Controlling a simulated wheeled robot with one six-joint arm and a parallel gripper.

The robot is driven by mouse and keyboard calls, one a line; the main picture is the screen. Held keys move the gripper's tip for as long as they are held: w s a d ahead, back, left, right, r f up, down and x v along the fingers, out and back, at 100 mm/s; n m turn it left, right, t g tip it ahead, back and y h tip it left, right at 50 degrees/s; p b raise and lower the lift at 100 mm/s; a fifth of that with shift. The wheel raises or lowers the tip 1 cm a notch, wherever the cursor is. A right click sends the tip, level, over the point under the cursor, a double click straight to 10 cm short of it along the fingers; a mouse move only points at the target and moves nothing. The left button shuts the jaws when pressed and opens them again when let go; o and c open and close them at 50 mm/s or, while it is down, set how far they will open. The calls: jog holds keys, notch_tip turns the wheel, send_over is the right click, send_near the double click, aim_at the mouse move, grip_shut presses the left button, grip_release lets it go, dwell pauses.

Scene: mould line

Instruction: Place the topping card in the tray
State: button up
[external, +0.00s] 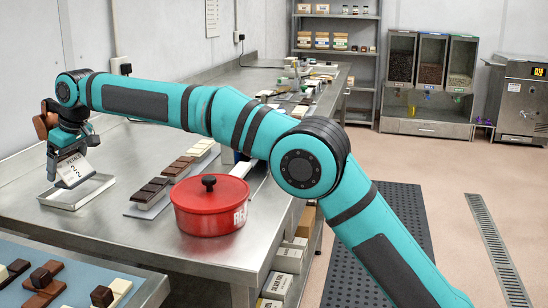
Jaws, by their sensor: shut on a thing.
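My gripper (66,150) is at the far left, shut on a white card (75,171) with dark print that includes "PETALS" and "2-2". The card hangs tilted below the jaws. The shallow metal tray (96,191) lies on the steel table directly beneath and around the card in this view. The card's lower edge overlaps the tray's left part. I cannot tell whether the card touches the tray floor. The tray looks otherwise empty.
A red lidded pot (211,205) stands on the steel table (130,239) right of the tray. Chocolate bars (150,191) on a pale board lie between them. A blue surface (85,268) with chocolate pieces is in front. Dispensers (430,75) stand far behind.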

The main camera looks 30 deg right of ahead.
aim_at(71, 166)
jog(key=shift+f, duration=1.45)
jog(key=shift+f, duration=0.1)
jog(key=o, duration=0.7)
jog(key=shift+o, duration=0.2)
jog(key=v, duration=1.2)
jog(key=shift+d, duration=0.1)
